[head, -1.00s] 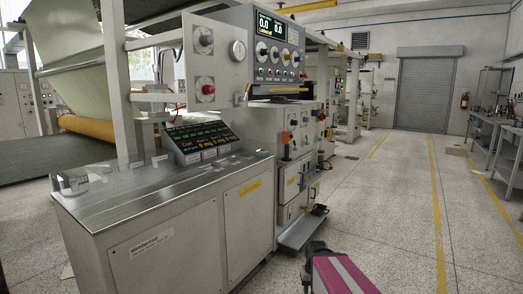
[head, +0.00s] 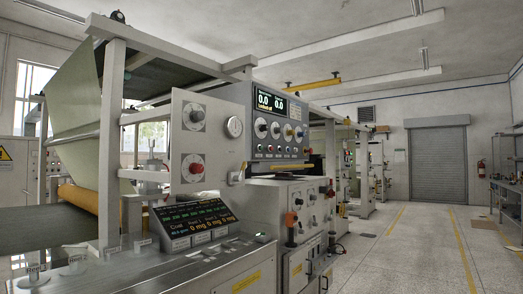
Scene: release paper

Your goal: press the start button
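The machine's upper control panel (head: 274,140) faces me at the centre, with a lit display (head: 271,104) showing 0.0 twice. Below it are a row of round knobs (head: 275,130) and a row of small coloured buttons (head: 269,148). Their labels are too small to read, so I cannot tell which is the start button. A slanted console (head: 195,222) at lower left has a lit screen and pale labelled keys along its lower edge. My gripper is not in view.
A metal counter (head: 185,268) with several labelled items fills the lower left foreground. A workbench (head: 510,200) stands at the far right.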

